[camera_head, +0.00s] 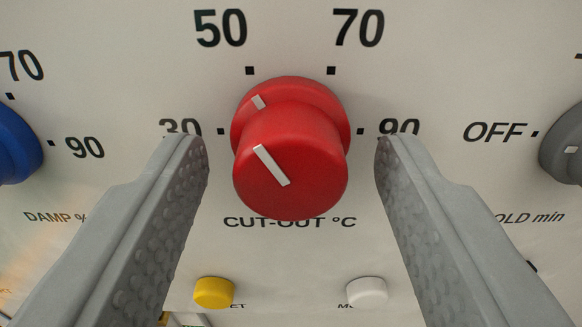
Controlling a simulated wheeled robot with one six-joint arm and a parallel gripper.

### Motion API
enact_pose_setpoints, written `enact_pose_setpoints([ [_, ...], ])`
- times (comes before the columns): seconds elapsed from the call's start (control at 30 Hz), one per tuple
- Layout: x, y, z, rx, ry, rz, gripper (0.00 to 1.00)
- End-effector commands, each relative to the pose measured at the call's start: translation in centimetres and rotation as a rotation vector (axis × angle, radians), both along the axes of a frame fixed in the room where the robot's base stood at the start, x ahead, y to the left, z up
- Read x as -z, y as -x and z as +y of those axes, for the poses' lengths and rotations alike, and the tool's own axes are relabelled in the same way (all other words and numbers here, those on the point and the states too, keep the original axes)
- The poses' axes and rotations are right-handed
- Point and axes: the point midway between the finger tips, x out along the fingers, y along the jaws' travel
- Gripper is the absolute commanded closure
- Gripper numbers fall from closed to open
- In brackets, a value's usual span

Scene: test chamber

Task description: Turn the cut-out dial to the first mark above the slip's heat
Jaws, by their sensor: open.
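The red cut-out dial (318,165) stands out from the panel in the middle of the view, above the label CUT-OUT °C. Its white pointer line slants up and left, close to the 50 mark (249,71) and seemingly a little to its 30 side. The other marks are 30 (220,131), 70 (331,71) and 90 (361,131). My gripper (292,147) is open, one finger on each side of the dial with clear gaps. The fingertips partly cover the numbers 30 and 90. I cannot make out a slip with a heat on it.
A blue dial (14,145) is cut off at the left edge, a grey dial (568,150) at the right. A yellow button (214,292) and a white button (367,291) sit below the red dial. Small coloured things at the bottom left are mostly hidden.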

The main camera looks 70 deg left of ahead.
Motion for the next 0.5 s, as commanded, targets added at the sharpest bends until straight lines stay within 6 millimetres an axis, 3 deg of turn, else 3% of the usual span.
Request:
enact_pose_setpoints([
  [0.07, 0.0, 0.0, -0.01, 0.0, 0.0, 0.0, 0.52],
  [0.27, 0.01, -0.01, -0.01, 0.0, 0.0, 0.0, 0.91],
  [0.5, 0.02, -0.02, 0.0, 0.0, -0.002, 0.005, 0.93],
])
